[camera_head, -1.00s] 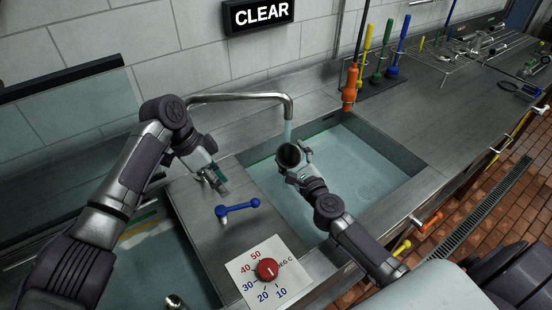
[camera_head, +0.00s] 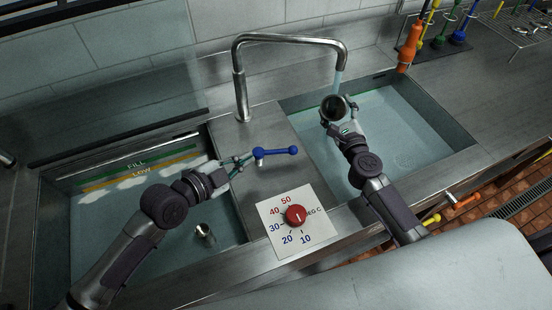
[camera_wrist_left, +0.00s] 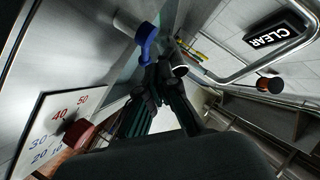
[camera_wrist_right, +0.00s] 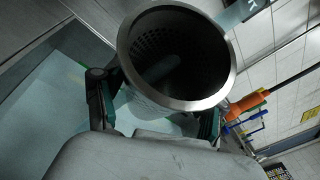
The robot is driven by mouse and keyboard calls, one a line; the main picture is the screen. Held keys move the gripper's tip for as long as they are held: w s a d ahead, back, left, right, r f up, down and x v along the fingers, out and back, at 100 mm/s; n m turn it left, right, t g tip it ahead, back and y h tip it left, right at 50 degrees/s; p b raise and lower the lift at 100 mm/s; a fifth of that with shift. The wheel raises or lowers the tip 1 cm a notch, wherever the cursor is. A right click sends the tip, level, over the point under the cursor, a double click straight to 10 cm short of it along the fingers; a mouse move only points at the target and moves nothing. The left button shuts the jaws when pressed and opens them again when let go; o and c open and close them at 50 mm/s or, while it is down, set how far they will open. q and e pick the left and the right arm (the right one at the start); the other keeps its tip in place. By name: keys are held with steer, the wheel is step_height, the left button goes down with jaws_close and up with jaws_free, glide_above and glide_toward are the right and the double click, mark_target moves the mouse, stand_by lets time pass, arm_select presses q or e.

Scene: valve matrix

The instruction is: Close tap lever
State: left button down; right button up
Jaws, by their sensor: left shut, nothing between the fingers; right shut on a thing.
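In the left wrist view the blue lever (camera_wrist_left: 147,42) shows just beyond the fingertips (camera_wrist_left: 160,82). My right gripper (camera_head: 342,124) is shut on a metal strainer cup (camera_head: 333,108), held over the right basin; its open mouth (camera_wrist_right: 177,55) faces the right wrist camera. Water (camera_head: 338,82) runs from the curved spout (camera_head: 290,38) down at the cup.
A red temperature dial (camera_head: 296,215) on a white plate lies in front of the lever. The left basin (camera_head: 110,235) holds water and a metal cylinder (camera_head: 204,234). The right basin (camera_head: 415,130) holds water. An orange-handled tool (camera_head: 411,48) stands behind it at right.

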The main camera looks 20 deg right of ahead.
mark_target(275, 152)
arm_select(q)
steer(key=s+m, duration=0.2)
steer(key=s+f+m+t, duration=0.1)
steer(key=s+m, duration=0.1)
steer(key=s, duration=0.1)
steer(key=s+f+m, duration=0.1)
steer(key=s+m, duration=0.1)
steer(key=s, duration=0.1)
steer(key=shift+a+h, duration=0.25)
steer(key=shift+h, duration=0.15)
steer(key=shift+s+f+m+t, duration=0.1)
steer(key=shift+s+m+t, duration=0.15)
steer(key=shift+m+t, duration=0.05)
steer(key=shift+d, duration=0.1)
steer(key=x, duration=0.9)
steer(key=shift+d, duration=0.25)
steer(key=w, duration=0.3)
steer(key=shift+w+d+f, duration=0.15)
steer(key=shift+d+f, duration=0.15)
steer(key=shift+d, duration=0.05)
steer(key=shift+w+f, duration=0.1)
steer(key=shift+w, duration=0.35)
steer(key=shift+s, duration=0.1)
steer(key=shift+d, duration=0.1)
